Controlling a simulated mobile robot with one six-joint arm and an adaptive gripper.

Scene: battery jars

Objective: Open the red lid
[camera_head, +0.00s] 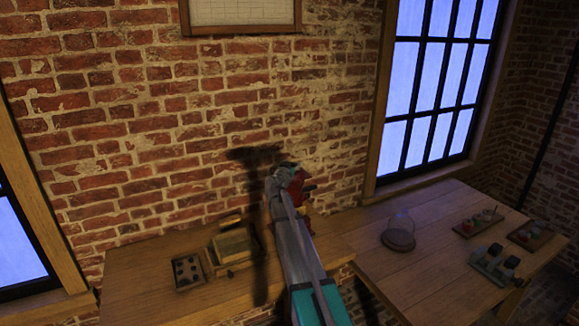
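My arm reaches up from the bottom middle, and my gripper (302,188) is at its far end, in front of the brick wall. Red parts show at the gripper, but I cannot tell whether they belong to it or are something held. Its fingers are too small and dark to read as open or shut. A small red-topped item (468,225) stands in a tray (461,234) on the right table, well to the right of my gripper. It may be the jar with the red lid; its details are too small to tell.
A glass dome on a dark base (398,240) stands on the right table (400,280). A box-like device (235,246) and a dark tray (187,271) sit on the left bench.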

